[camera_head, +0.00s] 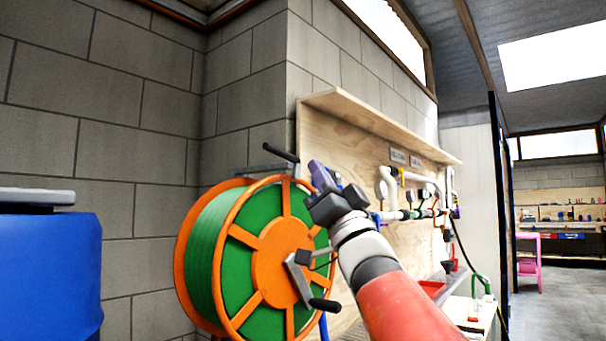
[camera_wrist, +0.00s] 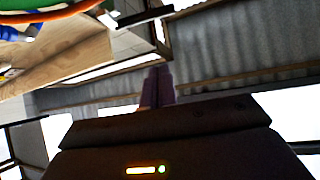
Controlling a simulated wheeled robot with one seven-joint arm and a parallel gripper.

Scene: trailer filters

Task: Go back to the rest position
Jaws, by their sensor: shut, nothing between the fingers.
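My gripper (camera_head: 321,178) is raised in front of the wooden panel, by the upper right rim of a hose reel (camera_head: 272,262) in the head view. Its purple fingers (camera_wrist: 157,87) show close together and empty in the wrist view, against the roof. My arm with its red link comes up from the bottom of the head view. The reel is orange with green sides and has a crank with a black handle. I cannot tell whether my gripper touches the reel's rim or is only in front of it.
A blue barrel (camera_head: 48,275) stands at the left. A wooden panel (camera_head: 340,140) on the wall carries pipes and valves (camera_head: 410,213). A red tray (camera_head: 433,289) lies below them. A pink table (camera_head: 528,262) stands far right, with open floor (camera_head: 550,310) before it.

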